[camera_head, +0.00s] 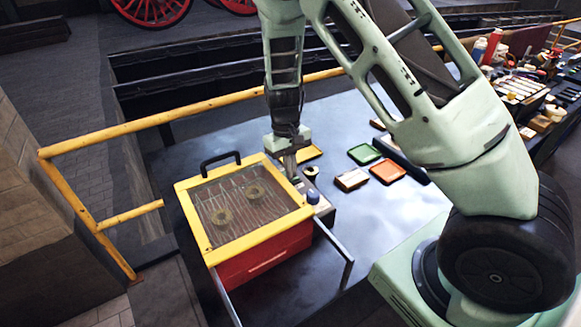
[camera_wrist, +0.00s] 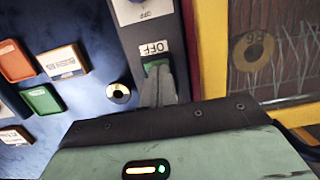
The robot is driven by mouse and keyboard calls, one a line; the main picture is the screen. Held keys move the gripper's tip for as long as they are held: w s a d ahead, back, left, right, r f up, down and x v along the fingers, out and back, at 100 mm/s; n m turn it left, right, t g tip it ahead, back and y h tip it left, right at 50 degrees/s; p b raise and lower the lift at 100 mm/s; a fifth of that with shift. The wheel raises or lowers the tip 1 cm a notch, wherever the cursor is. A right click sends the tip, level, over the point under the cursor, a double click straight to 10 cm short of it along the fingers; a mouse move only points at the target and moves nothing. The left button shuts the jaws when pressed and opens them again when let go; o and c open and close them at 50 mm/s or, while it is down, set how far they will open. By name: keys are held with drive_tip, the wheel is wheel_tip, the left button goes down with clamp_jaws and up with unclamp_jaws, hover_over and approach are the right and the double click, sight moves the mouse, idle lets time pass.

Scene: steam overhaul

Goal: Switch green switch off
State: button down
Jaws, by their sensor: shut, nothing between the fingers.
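The green switch (camera_wrist: 154,66) shows in the wrist view on a grey control panel (camera_wrist: 140,38), just beside a white label reading OFF (camera_wrist: 154,47). My gripper (camera_wrist: 157,78) is shut and empty, with its fingertips at the switch and covering part of it. I cannot tell whether they press on it or which way the switch is set. In the head view my gripper (camera_head: 290,172) points down at the panel beside the yellow-framed box, and the switch is hidden behind it.
The yellow-framed red box (camera_head: 250,262) with a clear lid and black handle (camera_head: 220,158) stands left of the panel. A blue knob (camera_head: 314,196) sits on the panel. Green (camera_head: 364,154) and orange (camera_head: 387,171) trays lie to the right. A yellow rail (camera_head: 200,107) runs behind.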

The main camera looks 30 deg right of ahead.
drive_tip(key=shift+s+f+t+b, duration=0.15)
drive_tip(key=shift+f+t+b, duration=0.25)
drive_tip(key=shift+b, duration=0.55)
drive_tip(key=shift+r, duration=0.2)
drive_tip(key=shift+p, duration=0.3)
drive_tip(key=shift+w+r, duration=0.1)
drive_tip(key=shift+w, duration=0.8)
drive_tip(key=shift+p, duration=0.3)
wheel_tip(320, 180, up, 14)
drive_tip(key=w, duration=0.2)
drive_tip(key=shift+w+p, duration=0.2)
drive_tip(key=shift+p, duration=0.2)
